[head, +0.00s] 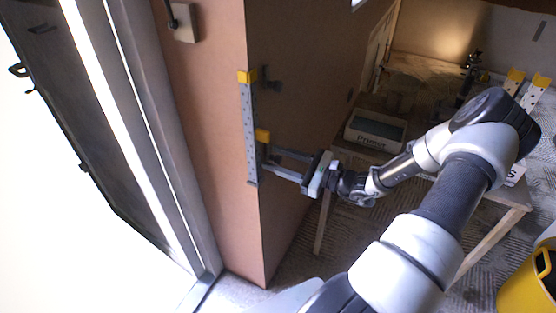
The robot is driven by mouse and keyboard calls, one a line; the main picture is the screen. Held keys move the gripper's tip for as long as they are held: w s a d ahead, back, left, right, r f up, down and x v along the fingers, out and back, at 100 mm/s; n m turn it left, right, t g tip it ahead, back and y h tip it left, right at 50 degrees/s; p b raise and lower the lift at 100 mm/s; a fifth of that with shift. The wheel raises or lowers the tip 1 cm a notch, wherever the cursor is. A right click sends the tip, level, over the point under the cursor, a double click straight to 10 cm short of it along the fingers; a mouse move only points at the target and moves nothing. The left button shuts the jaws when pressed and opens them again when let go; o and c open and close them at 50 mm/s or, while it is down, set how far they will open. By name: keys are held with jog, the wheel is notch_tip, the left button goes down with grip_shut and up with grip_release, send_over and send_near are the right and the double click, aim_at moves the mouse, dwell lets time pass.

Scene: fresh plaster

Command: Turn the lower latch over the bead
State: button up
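A grey perforated corner bead (250,115) stands upright along the wall corner in the head view. The yellow upper latch (247,76) lies across the top of the bead. The yellow lower latch (262,135) is at the bead's right edge, about halfway down; most of the bead's width beside it is uncovered. My gripper (267,160) is just below the lower latch, its tips close to the bead's right side. Its two fingers are apart with a gap between them. I cannot tell whether a finger touches the latch.
A wall switch (184,22) is at upper left, beside a door frame (130,110). A wooden table (425,75) holding a labelled box (375,130) stands right of the wall. A yellow bucket (525,285) is at lower right.

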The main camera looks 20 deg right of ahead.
grip_shut()
jog(key=shift+n, duration=0.3)
jog(key=n+b, duration=0.1)
jog(key=n, duration=0.3)
jog(key=shift+a+f, duration=0.1)
jog(key=n+b, duration=0.1)
jog(key=n, duration=0.4)
jog(key=shift+f+b, duration=0.1)
jog(key=shift+b, duration=0.25)
jog(key=n+b, duration=0.3)
jog(key=n, duration=0.2)
jog(key=shift+f, duration=0.1)
jog(key=shift+n+b, duration=1.25)
jog(key=shift+n, duration=0.35)
